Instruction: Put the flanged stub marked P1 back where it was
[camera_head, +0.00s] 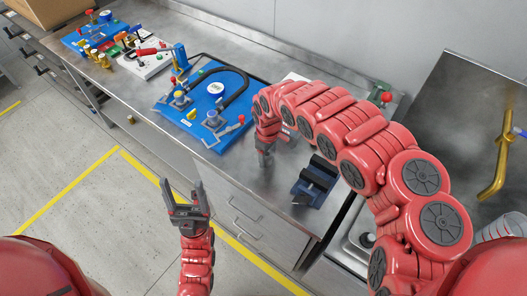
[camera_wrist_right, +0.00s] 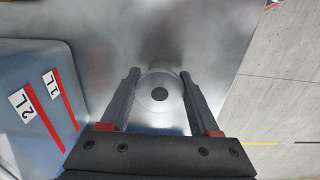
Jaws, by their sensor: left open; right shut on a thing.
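My right gripper (camera_head: 265,152) reaches down over the steel bench, to the right of the near blue pump board. In the right wrist view its two fingers stand either side of a round metal flanged stub (camera_wrist_right: 160,93) with a dark centre, and they are shut on it. No P1 mark is readable on it. In the head view the stub is mostly hidden by the gripper and hard to make out. My left gripper (camera_head: 185,204) is open and empty, over the floor in front of the bench.
The near blue board (camera_head: 178,114) carries a black hose, a white gauge and fittings. A dark blue vise (camera_head: 314,182) stands right of my right gripper. A container marked 1L and 2L (camera_wrist_right: 30,100) is at the left in the wrist view. More stations stand far left.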

